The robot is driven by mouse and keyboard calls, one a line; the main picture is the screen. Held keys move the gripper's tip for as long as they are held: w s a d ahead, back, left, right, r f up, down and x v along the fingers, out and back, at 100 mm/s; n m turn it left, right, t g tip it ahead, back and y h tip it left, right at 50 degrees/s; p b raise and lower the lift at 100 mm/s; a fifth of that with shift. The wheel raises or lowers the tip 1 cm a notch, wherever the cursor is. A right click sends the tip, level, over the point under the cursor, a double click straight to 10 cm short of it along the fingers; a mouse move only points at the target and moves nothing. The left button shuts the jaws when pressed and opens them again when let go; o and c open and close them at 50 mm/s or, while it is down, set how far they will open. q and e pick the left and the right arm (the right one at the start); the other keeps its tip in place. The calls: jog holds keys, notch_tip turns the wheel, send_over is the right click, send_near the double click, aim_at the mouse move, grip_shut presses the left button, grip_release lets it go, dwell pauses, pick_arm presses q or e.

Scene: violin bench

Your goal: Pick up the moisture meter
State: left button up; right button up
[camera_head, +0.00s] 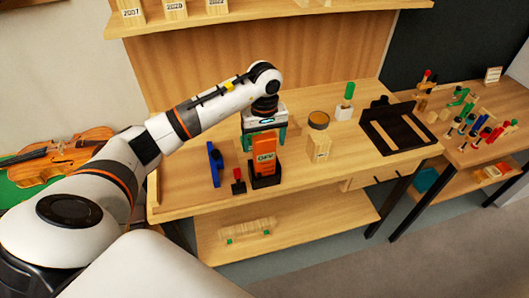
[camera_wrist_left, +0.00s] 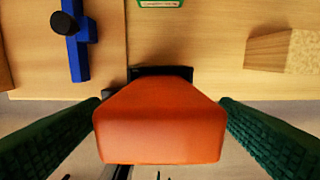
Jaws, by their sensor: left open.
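The moisture meter (camera_head: 264,153) is an orange upright block with a dark label, standing in a black holder (camera_head: 264,179) near the front of the bench. In the left wrist view the orange top of the meter (camera_wrist_left: 160,125) fills the lower middle, with the black holder (camera_wrist_left: 160,72) behind it. My left gripper (camera_head: 264,138) is above and around the top of the meter, its green fingers open. My right gripper is not in view.
A wooden block (camera_head: 319,147) with a round jar (camera_head: 319,120) is at the right. A black tray (camera_head: 398,128) lies farther right. A violin (camera_head: 60,155) lies at far left.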

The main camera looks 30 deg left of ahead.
pick_arm(q)
jog(key=shift+f, duration=0.9)
jog(key=shift+c, duration=0.4)
jog(key=c, duration=1.5)
jog(key=shift+o, duration=0.2)
jog(key=shift+r, duration=0.15)
